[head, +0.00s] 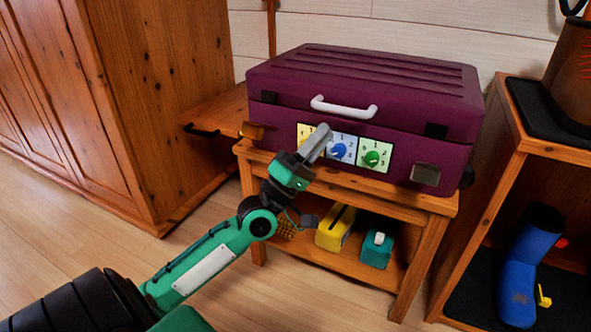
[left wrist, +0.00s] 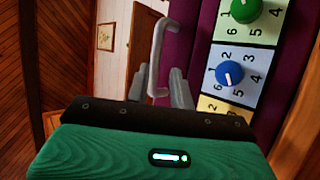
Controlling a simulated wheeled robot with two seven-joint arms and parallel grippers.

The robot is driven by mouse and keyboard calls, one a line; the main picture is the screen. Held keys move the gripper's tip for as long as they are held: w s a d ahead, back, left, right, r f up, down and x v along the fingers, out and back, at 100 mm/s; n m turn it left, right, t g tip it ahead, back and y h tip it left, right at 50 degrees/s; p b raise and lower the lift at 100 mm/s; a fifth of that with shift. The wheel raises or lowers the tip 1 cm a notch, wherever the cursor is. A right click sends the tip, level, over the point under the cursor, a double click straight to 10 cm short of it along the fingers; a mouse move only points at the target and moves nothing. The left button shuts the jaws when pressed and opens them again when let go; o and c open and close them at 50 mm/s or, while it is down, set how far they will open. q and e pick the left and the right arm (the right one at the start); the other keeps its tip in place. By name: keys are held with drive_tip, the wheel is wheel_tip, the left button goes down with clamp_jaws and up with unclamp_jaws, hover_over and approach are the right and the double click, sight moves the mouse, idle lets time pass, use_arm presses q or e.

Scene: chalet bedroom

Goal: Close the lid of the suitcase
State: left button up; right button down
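The purple suitcase (head: 360,85) lies on a small wooden bench in the head view. Its ribbed lid (head: 385,70) is down on the base, with a thin seam between them; I cannot tell whether it is fully shut. A pale handle (head: 343,108) sits on its front and also shows in the left wrist view (left wrist: 157,55). Below it are yellow, blue and green number dials. My left gripper (head: 320,138) is in front of the dials, just below the handle, partly hiding the yellow dial. Its fingers (left wrist: 160,88) are apart and hold nothing. My right gripper is not in view.
The bench (head: 415,202) has a lower shelf with a yellow box (head: 335,230) and a teal box (head: 376,249). A wooden wardrobe (head: 170,90) stands left. An open shelf at right holds a blue boot (head: 527,265). Bare floor (head: 320,300) lies in front.

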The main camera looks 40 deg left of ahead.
use_arm(q)
drive_tip(key=v, duration=0.7)
drive_tip(key=shift+s+f+p, duration=0.25)
drive_tip(key=shift+p, duration=0.15)
idle(0.3)
